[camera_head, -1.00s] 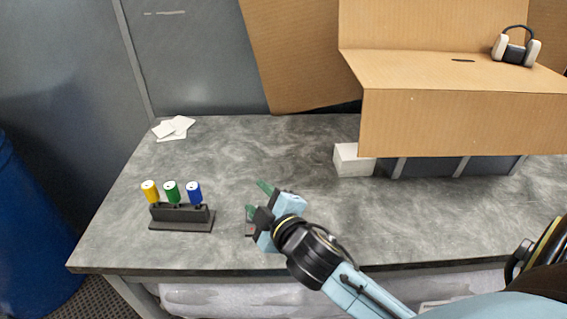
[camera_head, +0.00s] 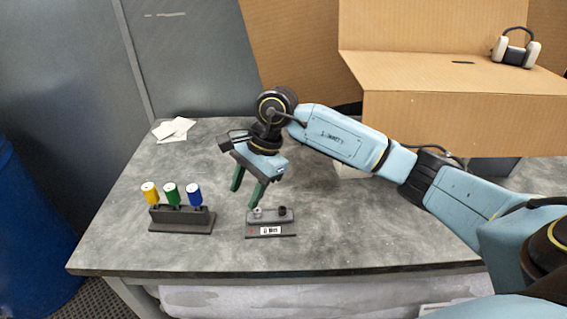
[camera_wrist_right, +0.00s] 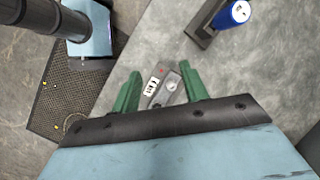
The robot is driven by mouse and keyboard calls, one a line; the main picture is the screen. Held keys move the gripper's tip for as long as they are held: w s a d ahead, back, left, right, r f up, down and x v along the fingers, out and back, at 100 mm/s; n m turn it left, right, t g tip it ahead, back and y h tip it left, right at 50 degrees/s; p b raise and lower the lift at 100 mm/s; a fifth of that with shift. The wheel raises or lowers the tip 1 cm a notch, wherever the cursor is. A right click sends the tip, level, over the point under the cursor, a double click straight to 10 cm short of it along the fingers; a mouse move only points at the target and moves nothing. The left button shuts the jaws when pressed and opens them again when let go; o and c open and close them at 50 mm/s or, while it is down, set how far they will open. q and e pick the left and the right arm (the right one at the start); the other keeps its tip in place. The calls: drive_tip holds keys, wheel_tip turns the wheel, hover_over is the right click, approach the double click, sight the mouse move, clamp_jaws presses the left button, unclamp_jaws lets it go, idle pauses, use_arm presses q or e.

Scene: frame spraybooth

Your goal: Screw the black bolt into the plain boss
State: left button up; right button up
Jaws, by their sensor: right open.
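A small dark grey fixture (camera_head: 284,235) with a white label lies near the front of the table. A pale metallic round piece (camera_head: 257,212) stands at its left and a black round piece (camera_head: 282,211) at its right. I cannot tell for sure which is bolt or boss. My right gripper (camera_head: 246,196) is open and empty, its green fingers pointing down, just above and left of the fixture. In the right wrist view the fixture (camera_wrist_right: 160,95) shows between the fingers, with the metallic piece (camera_wrist_right: 171,86); the black piece is not clear there. My left gripper is not in view.
A black rack (camera_head: 182,226) left of the fixture holds upright yellow (camera_head: 150,193), green (camera_head: 171,193) and blue (camera_head: 194,194) pieces. White papers (camera_head: 173,129) lie at the back left. A cardboard box (camera_head: 460,120) stands at the back right. The table's front edge is close to the fixture.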

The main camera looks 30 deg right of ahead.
sight(284, 208)
drive_tip(key=d+r+h, duration=0.2)
drive_tip(key=d+h, duration=0.3)
drive_tip(key=d, duration=0.5)
drive_tip(key=shift+g, duration=0.3)
drive_tip(key=f, duration=1.3)
drive_tip(key=shift+w+a+f, duration=0.15)
drive_tip(key=shift+w+f, duration=0.05)
drive_tip(key=shift+w, duration=0.1)
clamp_jaws()
drive_tip(key=c, duration=0.8)
unclamp_jaws()
drive_tip(key=shift+c, duration=0.2)
clamp_jaws()
drive_tip(key=shift+r+m+p, duration=0.1)
drive_tip(key=shift+m+p, duration=0.4)
drive_tip(key=shift+m, duration=0.6)
drive_tip(key=shift+s+m, duration=0.1)
drive_tip(key=shift+m, duration=1)
